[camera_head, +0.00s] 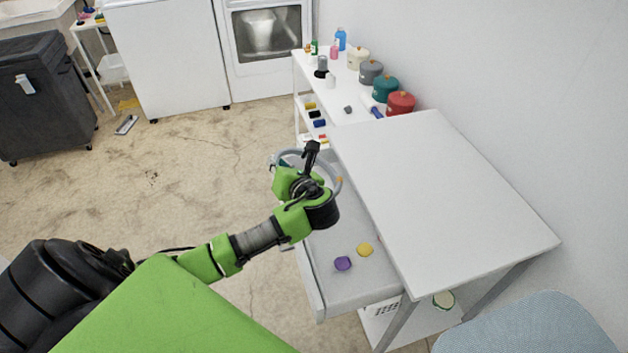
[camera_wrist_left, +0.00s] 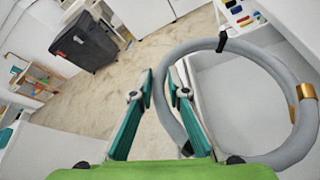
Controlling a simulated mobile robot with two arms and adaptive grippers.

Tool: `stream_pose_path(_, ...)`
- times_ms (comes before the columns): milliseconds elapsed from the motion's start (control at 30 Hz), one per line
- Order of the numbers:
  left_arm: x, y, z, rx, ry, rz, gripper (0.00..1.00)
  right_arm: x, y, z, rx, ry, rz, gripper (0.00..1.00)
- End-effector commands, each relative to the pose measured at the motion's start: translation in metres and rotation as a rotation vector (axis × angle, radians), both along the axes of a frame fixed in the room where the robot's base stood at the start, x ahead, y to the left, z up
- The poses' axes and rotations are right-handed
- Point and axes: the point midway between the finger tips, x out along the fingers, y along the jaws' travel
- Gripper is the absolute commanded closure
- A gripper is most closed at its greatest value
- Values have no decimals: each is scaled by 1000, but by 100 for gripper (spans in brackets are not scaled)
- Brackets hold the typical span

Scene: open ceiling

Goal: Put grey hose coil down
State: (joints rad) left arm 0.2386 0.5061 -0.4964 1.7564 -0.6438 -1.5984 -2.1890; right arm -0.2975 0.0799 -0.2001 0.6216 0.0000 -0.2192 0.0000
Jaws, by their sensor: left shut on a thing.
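The grey hose coil (camera_head: 322,157) is a ring with a brass-coloured fitting and dark bands. It shows large in the left wrist view (camera_wrist_left: 262,57). My left gripper (camera_head: 277,162) is shut on the coil's near side, which passes between its teal fingers (camera_wrist_left: 163,80). The coil is over the far part of an open white drawer (camera_head: 335,291) under the white table; whether it touches the drawer floor I cannot tell. My arm hides part of the coil in the head view. My right gripper is not in view.
A purple piece (camera_head: 343,263) and a yellow piece (camera_head: 365,249) lie in the drawer's near part. The white tabletop (camera_head: 445,190) beside it is bare. A shelf (camera_head: 345,100) with canisters and bottles stands beyond. A dark bin (camera_head: 45,95) stands at the far left; open floor lies between.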

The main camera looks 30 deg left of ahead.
Motion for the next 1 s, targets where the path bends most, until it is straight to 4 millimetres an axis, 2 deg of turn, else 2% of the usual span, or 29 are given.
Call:
stream_pose_path(100, 0, 0, -29, 1, -1, 0, 100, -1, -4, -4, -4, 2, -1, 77)
stream_pose_path(233, 2, -2, -53, 1, -4, 0, 100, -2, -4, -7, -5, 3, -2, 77)
stream_pose_path(333, 19, -16, -48, -3, -10, -1, 100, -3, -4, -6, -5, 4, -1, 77)
stream_pose_path(567, 34, -28, -49, 0, -6, 0, 100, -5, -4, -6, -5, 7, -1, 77)
stream_pose_path(800, 62, -53, -48, -1, -9, -1, 100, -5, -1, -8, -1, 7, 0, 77)
stream_pose_path(1000, 62, -52, -61, 2, -4, -1, 100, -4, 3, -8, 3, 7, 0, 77)
